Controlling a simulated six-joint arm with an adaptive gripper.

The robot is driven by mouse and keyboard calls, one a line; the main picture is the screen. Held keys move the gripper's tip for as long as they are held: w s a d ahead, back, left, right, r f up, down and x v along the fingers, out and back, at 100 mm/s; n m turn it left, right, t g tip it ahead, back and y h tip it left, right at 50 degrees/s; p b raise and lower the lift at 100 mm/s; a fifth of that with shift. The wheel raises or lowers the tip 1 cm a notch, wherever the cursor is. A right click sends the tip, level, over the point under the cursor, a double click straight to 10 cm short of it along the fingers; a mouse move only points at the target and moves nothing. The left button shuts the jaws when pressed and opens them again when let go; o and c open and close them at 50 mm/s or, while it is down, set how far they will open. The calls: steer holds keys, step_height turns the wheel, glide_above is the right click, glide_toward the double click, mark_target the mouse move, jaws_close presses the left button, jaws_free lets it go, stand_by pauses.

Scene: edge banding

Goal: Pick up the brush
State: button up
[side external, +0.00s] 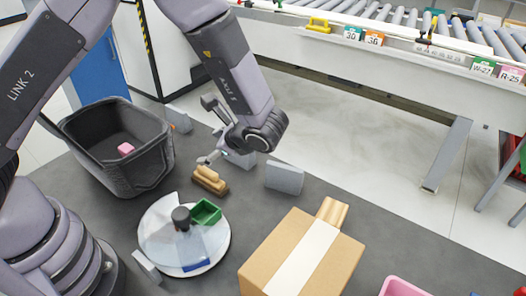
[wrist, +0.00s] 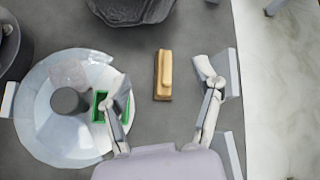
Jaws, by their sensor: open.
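The brush (side external: 210,180) is a tan wooden block with a raised, lighter handle.
A black bin (side external: 107,130) holding a pink block stands left. A grey block (side external: 285,178) stands right of the brush. A cardboard box (side external: 262,262) and pink container (side external: 402,286) sit further right.

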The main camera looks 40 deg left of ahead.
mark_target(209, 176)
step_height(209, 176, down, 10)
steer(key=d+m+t+y, duration=0.2)
steer(key=d+m, duration=0.1)
steer(key=m, duration=0.1)
steer(key=x, duration=0.6)
steer(key=shift+w+a, duration=0.1)
steer(key=x, duration=0.5)
steer(key=shift+w+a+f, duration=0.2)
steer(key=shift+w+f, duration=0.05)
jaws_close()
